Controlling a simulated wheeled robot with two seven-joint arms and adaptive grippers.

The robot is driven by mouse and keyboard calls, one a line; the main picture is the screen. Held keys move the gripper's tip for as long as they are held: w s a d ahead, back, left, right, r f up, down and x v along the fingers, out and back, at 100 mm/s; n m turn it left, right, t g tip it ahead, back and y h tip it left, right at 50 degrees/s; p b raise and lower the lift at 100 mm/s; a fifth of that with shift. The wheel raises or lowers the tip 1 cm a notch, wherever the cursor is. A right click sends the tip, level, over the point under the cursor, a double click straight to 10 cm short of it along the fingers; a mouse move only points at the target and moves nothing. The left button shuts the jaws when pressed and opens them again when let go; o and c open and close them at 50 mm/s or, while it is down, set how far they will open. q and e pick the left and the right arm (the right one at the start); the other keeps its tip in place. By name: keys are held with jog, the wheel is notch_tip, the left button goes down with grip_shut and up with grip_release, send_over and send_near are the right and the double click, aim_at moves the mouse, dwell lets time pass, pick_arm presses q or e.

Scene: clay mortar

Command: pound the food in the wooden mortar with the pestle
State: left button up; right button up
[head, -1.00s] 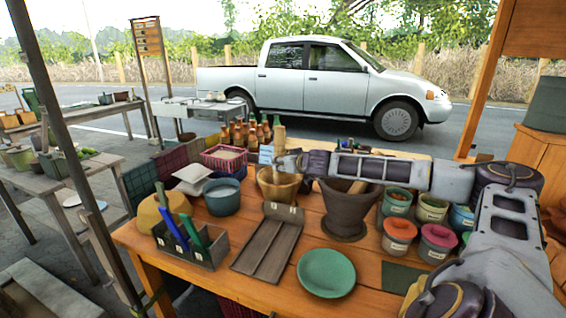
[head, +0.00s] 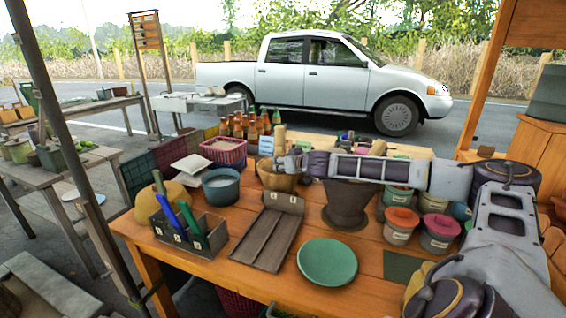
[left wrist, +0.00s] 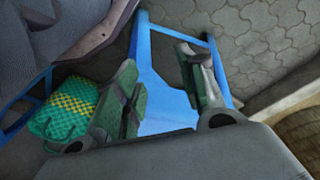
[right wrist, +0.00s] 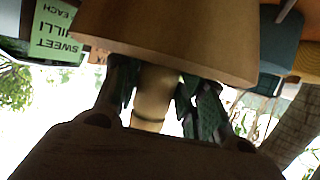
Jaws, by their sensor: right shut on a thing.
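The wooden mortar (head: 276,180) is a light wooden bowl at the middle back of the table. My right gripper (head: 291,164) is just at its rim, shut on the pale wooden pestle (head: 279,138), whose top stands upright above the jaws. In the right wrist view the pestle (right wrist: 156,90) sits between the fingers and the mortar's wall (right wrist: 165,35) is close to them. The pestle's lower end and the food are hidden. My left gripper (left wrist: 163,75) shows only in the left wrist view, open and empty, away from the tabletop.
A dark clay mortar (head: 347,207) stands to the right, partly behind my forearm. A ridged board (head: 268,235), green plate (head: 327,262) and tool caddy (head: 190,240) fill the front. Bottles (head: 238,127) stand behind. A blue frame (left wrist: 165,105) is near my left gripper.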

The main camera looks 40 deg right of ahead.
aim_at(283, 152)
jog(key=shift+f, duration=0.35)
jog(key=shift+r, duration=0.35)
jog(key=shift+r+p, duration=0.45)
jog(key=shift+r, duration=0.1)
jog(key=shift+r+p, duration=0.4)
jog(key=shift+r, duration=0.15)
jog(key=shift+r+p, duration=0.4)
jog(key=shift+r, duration=0.15)
pick_arm(q)
notch_tip(283, 152, down, 7)
jog(key=a, duration=0.1)
jog(key=shift+s+a+p, duration=0.2)
jog(key=shift+s+p, duration=0.1)
jog(key=shift+p, duration=0.05)
pick_arm(e)
jog(key=shift+r, duration=0.55)
jog(key=shift+f, duration=0.2)
